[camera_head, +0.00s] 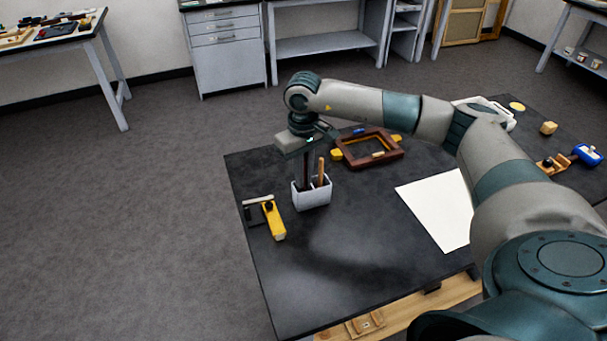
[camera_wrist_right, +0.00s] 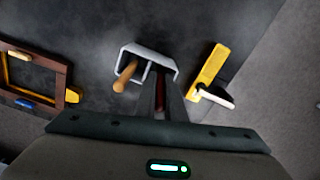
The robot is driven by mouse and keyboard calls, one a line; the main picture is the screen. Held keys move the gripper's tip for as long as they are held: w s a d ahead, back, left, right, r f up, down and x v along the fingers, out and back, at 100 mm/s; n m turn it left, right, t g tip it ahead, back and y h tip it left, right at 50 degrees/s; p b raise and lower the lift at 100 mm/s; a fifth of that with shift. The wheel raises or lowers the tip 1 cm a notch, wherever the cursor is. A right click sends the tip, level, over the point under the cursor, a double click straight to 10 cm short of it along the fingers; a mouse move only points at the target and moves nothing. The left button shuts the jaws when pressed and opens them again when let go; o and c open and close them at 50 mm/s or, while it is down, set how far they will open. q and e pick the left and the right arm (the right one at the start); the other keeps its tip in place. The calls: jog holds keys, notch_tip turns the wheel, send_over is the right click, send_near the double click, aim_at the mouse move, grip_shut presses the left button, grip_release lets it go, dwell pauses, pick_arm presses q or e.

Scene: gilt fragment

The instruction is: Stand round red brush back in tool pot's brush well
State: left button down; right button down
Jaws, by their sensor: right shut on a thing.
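The pale grey tool pot (camera_head: 312,196) stands on the dark table; its divided rim also shows in the wrist view (camera_wrist_right: 146,49). A tool with a light wooden handle (camera_head: 321,171) stands in one well and leans in the wrist view (camera_wrist_right: 125,77). My right gripper (camera_head: 306,172) points down over the other well. It is shut on the dark red brush (camera_wrist_right: 160,95), which lines up with that well in the wrist view. The fingers hide most of the brush; I cannot tell how deep its lower end sits. My left gripper is not in view.
A yellow tool (camera_head: 273,220) lies left of the pot with a small dark and pale piece beside it. A brown wooden frame (camera_head: 374,163) lies behind the pot to the right. A white sheet (camera_head: 437,209) lies farther right. The table's front left is clear.

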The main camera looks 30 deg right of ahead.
jog(key=shift+f, duration=0.15)
jog(key=c, duration=1.8)
grip_release()
jog(key=shift+c, duration=0.2)
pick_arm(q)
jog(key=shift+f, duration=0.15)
